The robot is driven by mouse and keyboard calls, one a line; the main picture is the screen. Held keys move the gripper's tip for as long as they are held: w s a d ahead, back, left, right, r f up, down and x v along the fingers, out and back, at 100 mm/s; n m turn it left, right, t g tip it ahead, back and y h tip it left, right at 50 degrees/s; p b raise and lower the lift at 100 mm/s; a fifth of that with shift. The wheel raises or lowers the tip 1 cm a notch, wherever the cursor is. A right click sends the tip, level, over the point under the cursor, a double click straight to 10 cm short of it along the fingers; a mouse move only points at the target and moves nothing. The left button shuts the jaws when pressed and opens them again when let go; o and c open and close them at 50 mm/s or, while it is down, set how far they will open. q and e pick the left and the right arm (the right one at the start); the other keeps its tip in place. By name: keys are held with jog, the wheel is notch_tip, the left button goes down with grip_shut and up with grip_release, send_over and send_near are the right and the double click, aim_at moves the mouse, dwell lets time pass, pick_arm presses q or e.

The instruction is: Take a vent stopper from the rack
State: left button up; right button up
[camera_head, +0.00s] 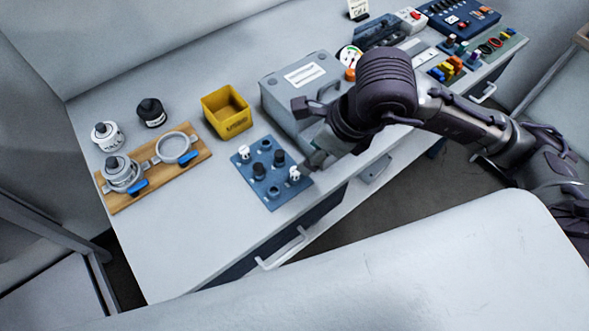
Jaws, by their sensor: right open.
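A blue rack (284,197) lies on the counter near its front edge. It holds a white stopper (243,152) at its back left, another white stopper (295,174) at its right, and two black stoppers (258,170) between them. Other holes in it look empty. I cannot tell from this distance which of these is the vent stopper. My right gripper (308,133) is open, just right of the rack's right end and close to the right white stopper. It appears empty. My left gripper is not in view.
A yellow bin (228,113) stands behind the rack. A grey case (285,85) stands close behind my right gripper. A wooden board (140,193) with metal rings and blue clamps lies at left, with two jars (107,137) behind it. The counter's front left is clear.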

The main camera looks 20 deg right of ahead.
aim_at(295, 175)
jog(key=p+x, duration=0.1)
jog(key=x, duration=0.8)
jog(key=shift+d+f, duration=0.1)
jog(key=shift+c, duration=0.4)
jog(key=c, duration=0.7)
